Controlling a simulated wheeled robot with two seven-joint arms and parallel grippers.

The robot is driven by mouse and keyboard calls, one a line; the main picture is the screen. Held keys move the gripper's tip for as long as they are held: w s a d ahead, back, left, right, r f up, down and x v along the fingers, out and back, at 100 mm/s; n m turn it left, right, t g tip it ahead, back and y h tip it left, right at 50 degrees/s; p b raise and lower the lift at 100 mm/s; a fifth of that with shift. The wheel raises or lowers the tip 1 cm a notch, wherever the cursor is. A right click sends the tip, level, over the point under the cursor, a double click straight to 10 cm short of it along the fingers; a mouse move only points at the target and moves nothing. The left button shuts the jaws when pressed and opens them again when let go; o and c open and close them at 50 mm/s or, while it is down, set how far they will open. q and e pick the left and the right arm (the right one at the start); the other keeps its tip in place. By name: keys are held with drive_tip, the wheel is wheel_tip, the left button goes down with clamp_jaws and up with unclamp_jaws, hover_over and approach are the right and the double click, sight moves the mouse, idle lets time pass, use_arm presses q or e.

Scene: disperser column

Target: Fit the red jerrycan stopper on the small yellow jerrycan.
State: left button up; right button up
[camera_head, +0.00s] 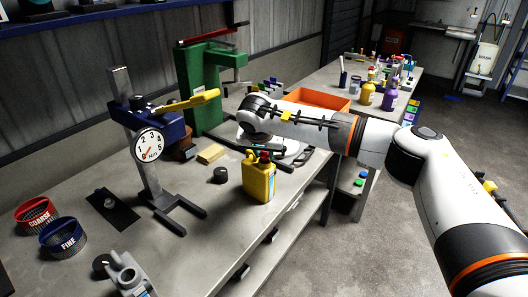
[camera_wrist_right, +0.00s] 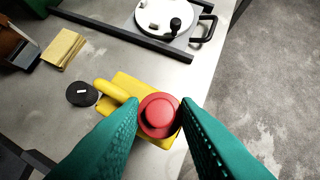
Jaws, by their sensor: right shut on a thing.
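The small yellow jerrycan (camera_head: 259,183) stands upright near the right edge of the bench. It also shows in the right wrist view (camera_wrist_right: 135,88), with its handle to the left. My right gripper (camera_head: 264,153) is directly above the jerrycan's top. In the right wrist view its green fingers are shut on the round red stopper (camera_wrist_right: 159,113), one on each side. The stopper covers the jerrycan's mouth from this view, and I cannot tell whether it is seated or just above. In the head view the stopper (camera_head: 265,158) is partly hidden. My left gripper is not in view.
A black round cap (camera_head: 220,175) and a yellow sponge-like block (camera_head: 211,154) lie left of the jerrycan. A force-gauge stand (camera_head: 150,146) stands further left. A white round plate (camera_wrist_right: 168,14) with a black frame lies behind. Red and blue baskets (camera_head: 63,237) sit at far left.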

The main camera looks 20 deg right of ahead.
sight(264, 156)
drive_tip(key=shift+f, duration=0.4)
drive_tip(key=shift+r, duration=0.1)
drive_tip(key=shift+r, duration=0.25)
idle(0.3)
drive_tip(key=o, duration=1.4)
drive_tip(key=shift+r, duration=0.15)
drive_tip(key=shift+r+p, duration=2.3)
drive_tip(key=shift+r, duration=1.15)
drive_tip(key=shift+f, duration=0.1)
